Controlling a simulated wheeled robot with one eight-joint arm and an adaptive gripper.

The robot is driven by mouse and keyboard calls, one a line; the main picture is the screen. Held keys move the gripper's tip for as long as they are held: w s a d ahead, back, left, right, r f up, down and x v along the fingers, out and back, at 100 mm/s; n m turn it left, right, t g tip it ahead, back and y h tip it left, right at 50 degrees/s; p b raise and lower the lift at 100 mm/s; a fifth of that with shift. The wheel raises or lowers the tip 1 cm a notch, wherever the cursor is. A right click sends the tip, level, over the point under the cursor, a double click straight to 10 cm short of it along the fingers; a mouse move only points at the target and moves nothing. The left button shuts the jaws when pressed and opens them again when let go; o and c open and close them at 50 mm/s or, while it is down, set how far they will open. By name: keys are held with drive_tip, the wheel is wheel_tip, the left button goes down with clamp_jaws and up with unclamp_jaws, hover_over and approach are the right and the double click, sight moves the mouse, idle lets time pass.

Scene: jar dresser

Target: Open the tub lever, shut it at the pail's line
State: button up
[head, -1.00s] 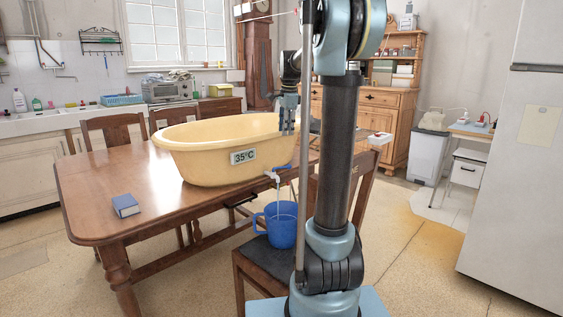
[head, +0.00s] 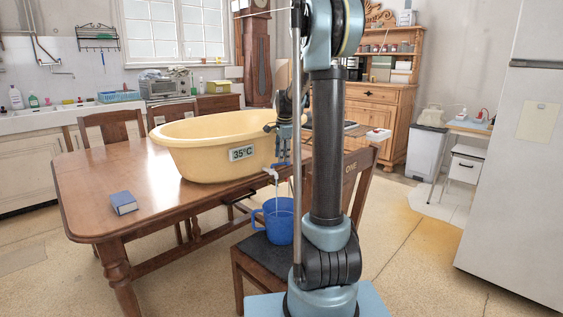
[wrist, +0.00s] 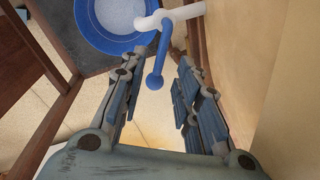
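The yellow tub (head: 205,160) with a 35°C label stands on the table. Its white tap (head: 271,172) hangs over the table edge and a thin stream runs down from it. The blue pail (head: 278,228) stands below on a chair. In the wrist view the pail (wrist: 84,30) holds pale water; I cannot make out a line. The tap's blue lever (wrist: 156,68) points toward my gripper (wrist: 168,64), between its spread fingers, with gaps on both sides. In the head view my gripper (head: 283,150) is just above the tap, in front of the tub wall.
The dark chair seat (head: 252,258) bears the pail, and the chair's backrest (head: 350,185) is behind my arm. A blue box (head: 123,203) lies on the table (head: 95,195), whose left part is otherwise clear. The tub wall (wrist: 260,70) is close to the right finger.

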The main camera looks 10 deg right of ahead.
drive_tip(key=shift+w+f, duration=0.25)
drive_tip(key=shift+f, duration=1.05)
